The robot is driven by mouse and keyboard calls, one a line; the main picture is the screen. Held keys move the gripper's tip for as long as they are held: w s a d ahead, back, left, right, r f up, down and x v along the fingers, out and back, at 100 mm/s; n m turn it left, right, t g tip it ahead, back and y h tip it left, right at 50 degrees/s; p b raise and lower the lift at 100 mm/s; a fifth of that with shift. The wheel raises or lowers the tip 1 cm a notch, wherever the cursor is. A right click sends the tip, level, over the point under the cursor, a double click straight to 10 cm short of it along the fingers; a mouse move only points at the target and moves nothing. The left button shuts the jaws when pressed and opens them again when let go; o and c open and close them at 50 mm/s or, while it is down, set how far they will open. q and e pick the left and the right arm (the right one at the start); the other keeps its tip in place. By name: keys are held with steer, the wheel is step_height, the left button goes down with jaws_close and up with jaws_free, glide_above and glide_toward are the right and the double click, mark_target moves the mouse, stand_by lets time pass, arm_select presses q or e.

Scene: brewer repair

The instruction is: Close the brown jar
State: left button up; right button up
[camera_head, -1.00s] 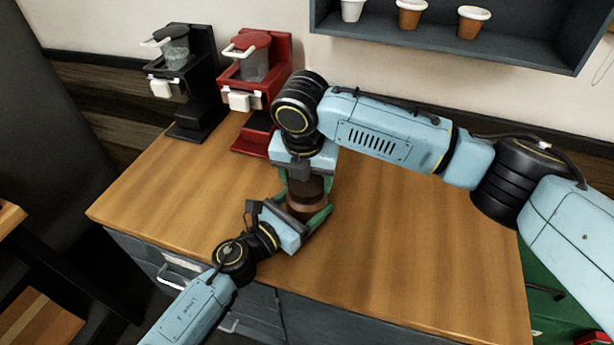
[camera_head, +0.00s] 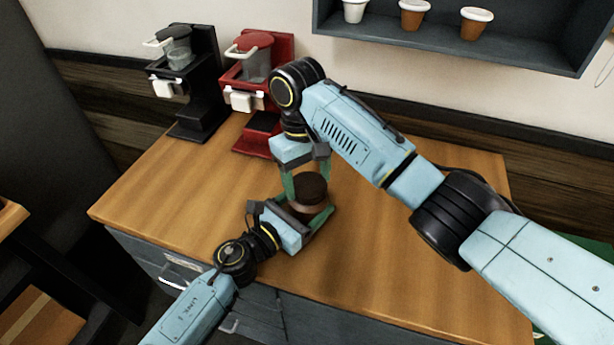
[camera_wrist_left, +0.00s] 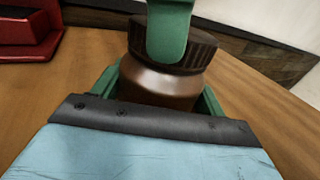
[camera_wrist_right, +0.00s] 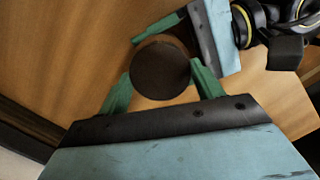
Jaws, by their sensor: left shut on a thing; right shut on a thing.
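The brown jar (camera_head: 308,208) stands upright on the wooden counter, with its dark ribbed lid (camera_head: 310,188) on top. In the left wrist view the glossy jar body (camera_wrist_left: 160,85) shows below the lid (camera_wrist_left: 195,52). I cannot tell how tightly the lid sits. My left gripper (camera_head: 308,213) is shut on the jar body from the front left. My right gripper (camera_head: 306,178) is above, shut on the lid from its sides. In the right wrist view the round lid top (camera_wrist_right: 160,70) lies between its green fingers; one of these fingers hides part of the lid in the left wrist view.
A black brewer (camera_head: 190,85) and a red brewer (camera_head: 262,95) stand at the counter's back left. A wall shelf (camera_head: 520,48) holds several cups above. The counter (camera_head: 200,205) is clear to the left of the jar; my right arm spans its right side.

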steer(key=m, duration=0.4)
steer(key=shift+d+y, duration=0.1)
steer(key=shift+y, duration=0.2)
steer(key=m, duration=0.4)
steer(key=shift+m+y, duration=0.4)
steer(key=o, duration=1)
steer(key=shift+o, duration=0.2)
step_height(320, 180, up, 12)
steer(key=w, duration=0.2)
steer(key=shift+d, duration=0.2)
arm_select(q)
steer(key=o, duration=2)
steer(key=shift+c, duration=0.2)
